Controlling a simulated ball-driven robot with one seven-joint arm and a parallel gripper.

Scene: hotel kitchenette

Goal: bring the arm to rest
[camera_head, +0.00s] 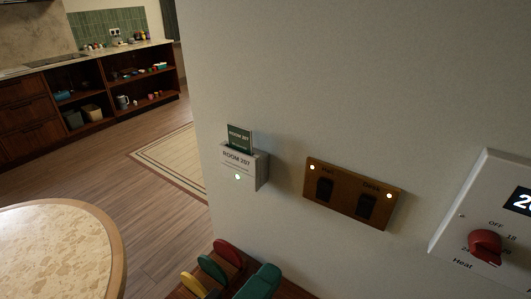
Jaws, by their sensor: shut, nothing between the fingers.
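My gripper is not in this view, and no part of my arm shows clearly. On the wall, a card holder (237,165) marked ROOM 207 holds a green card (239,138) upright in its top slot, and a small green light glows on its front. To its right is a wooden switch plate (340,212) with two dark rocker switches and two lit indicators. At the right edge is a white thermostat panel (455,218), partly cut off, with a red knob (485,245) and a dark display.
Rounded red, yellow and green objects (228,253) stand at the bottom, below the card holder. A round stone-topped table (60,250) is at lower left. A wooden counter with open shelves (100,115) stands behind. A bordered rug (165,158) lies on the wooden floor (110,170), which is otherwise clear.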

